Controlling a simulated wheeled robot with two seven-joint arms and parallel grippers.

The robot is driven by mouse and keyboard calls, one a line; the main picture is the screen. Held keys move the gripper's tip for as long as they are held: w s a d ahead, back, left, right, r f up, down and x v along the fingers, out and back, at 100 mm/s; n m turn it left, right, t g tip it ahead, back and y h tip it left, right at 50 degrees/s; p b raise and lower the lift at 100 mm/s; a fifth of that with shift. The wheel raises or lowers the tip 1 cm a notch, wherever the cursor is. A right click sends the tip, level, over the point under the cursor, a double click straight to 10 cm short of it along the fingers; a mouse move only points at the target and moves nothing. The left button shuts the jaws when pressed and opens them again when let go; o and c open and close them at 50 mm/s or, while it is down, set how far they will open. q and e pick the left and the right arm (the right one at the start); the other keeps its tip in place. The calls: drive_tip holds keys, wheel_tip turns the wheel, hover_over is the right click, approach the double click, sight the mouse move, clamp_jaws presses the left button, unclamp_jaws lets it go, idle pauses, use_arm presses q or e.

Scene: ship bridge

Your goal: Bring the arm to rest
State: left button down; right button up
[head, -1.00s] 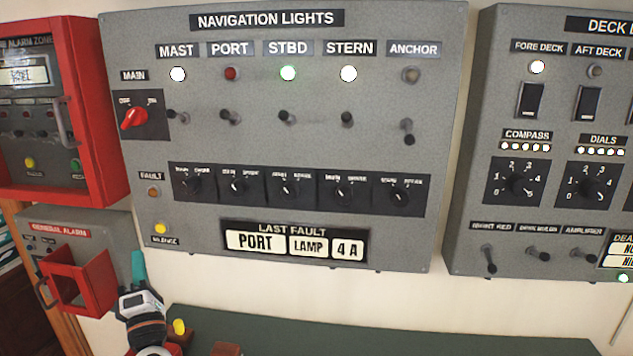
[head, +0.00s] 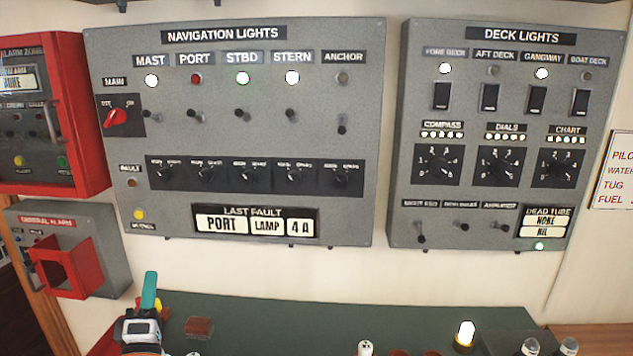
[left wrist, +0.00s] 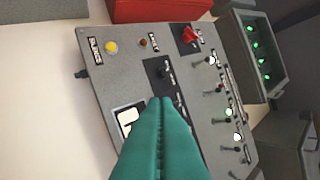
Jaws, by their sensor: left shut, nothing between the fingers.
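My left gripper (head: 149,290) is at the lower left of the head view, in front of the pale wall below the navigation lights panel (head: 385,130). Its teal fingers are shut with nothing between them. In the left wrist view the closed fingers (left wrist: 165,110) point up the picture, with the navigation lights panel (left wrist: 105,82) beyond them. The fingers look apart from the panel in the head view. My right gripper is in neither view.
The open red box of the general alarm (head: 70,268) juts out left of my gripper. A red alarm cabinet (head: 92,150) hangs above it. The deck lights panel (head: 397,150) is at the right. A dark green desk top (head: 270,318) holds a lit lamp (head: 465,333) and small items.

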use_arm(q)
drive_tip(key=s+d+f+m+g+h, duration=0.9)
drive_tip(key=s+d+f+m+h, duration=0.15)
drive_tip(key=d+f+m, duration=0.45)
drive_tip(key=s+a+f+m+g+y, duration=0.25)
drive_tip(key=s+f+g, duration=0.35)
drive_tip(key=s, duration=0.5)
drive_tip(key=s+a+f+m+g+y, duration=0.25)
drive_tip(key=s+f+g, duration=0.3)
drive_tip(key=s, duration=0.65)
wheel_tip(320, 180, down, 29)
drive_tip(key=s+g+b, duration=0.1)
drive_tip(key=s, duration=0.1)
drive_tip(key=s+a+f+g, duration=0.1)
drive_tip(key=s+a+f, duration=0.1)
drive_tip(key=s+f, duration=1.3)
drive_tip(key=shift+a+y+b, duration=0.35)
drive_tip(key=shift+y+b, duration=0.1)
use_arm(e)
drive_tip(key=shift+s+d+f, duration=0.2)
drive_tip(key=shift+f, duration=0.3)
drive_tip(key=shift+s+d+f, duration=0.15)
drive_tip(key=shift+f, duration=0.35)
